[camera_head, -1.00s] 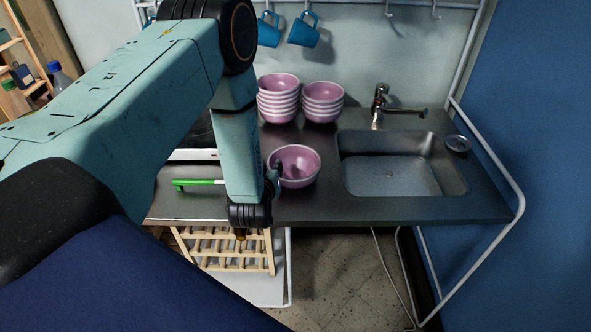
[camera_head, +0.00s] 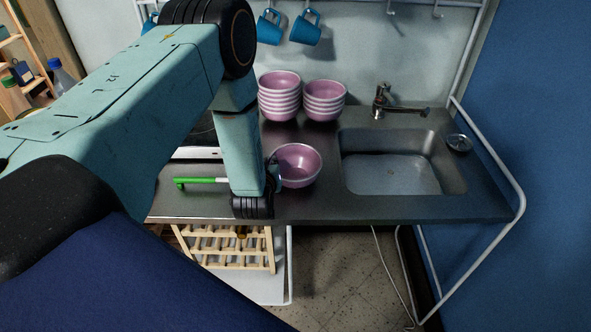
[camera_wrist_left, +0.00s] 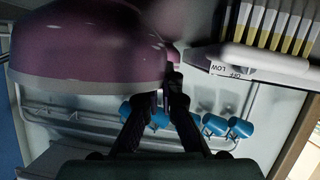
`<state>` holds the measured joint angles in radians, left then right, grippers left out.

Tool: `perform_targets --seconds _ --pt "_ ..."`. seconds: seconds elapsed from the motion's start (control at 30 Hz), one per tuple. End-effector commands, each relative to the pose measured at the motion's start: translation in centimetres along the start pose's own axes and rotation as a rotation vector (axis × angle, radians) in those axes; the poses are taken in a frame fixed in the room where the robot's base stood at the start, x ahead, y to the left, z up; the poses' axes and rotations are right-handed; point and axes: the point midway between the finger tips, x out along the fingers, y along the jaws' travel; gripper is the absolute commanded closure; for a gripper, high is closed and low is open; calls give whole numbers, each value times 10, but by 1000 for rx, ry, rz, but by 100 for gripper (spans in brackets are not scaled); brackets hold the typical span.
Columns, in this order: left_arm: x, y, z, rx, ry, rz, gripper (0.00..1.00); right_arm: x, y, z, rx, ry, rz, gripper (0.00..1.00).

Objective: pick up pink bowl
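The single pink bowl (camera_head: 300,166) stands upright on the dark counter, left of the sink. My left gripper (camera_head: 273,170) is at the bowl's left rim, mostly hidden behind my forearm and wrist in the camera_head view. In the left wrist view the bowl (camera_wrist_left: 85,45) fills the upper left, and the gripper's dark fingers (camera_wrist_left: 160,95) come together at its rim. One fingertip is partly hidden by the bowl wall and the other is outside it, so they look shut on the rim. My right gripper is not in view.
Two stacks of pink bowls (camera_head: 279,97) (camera_head: 323,101) stand behind. The sink (camera_head: 392,178) and faucet (camera_head: 381,100) are to the right. A green-handled utensil (camera_head: 200,181) lies left of my wrist. Blue mugs (camera_head: 305,28) hang above. The front counter right of the bowl is clear.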

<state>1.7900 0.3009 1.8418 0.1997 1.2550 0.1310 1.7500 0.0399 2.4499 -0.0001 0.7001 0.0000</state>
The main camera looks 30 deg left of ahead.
Motion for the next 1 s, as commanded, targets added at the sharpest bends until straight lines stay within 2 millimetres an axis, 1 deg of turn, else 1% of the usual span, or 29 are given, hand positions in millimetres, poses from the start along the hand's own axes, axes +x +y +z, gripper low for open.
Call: perform_targets --seconds 0.57,0.67,0.77,1.0 --pt "0 1 -3 -1 4 1 100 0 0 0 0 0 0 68" --pt "-2 2 -9 -2 5 1 100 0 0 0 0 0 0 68" --pt "-6 4 -19 -3 5 1 100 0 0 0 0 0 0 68" --pt "-20 10 -52 -5 7 2 100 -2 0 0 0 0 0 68"
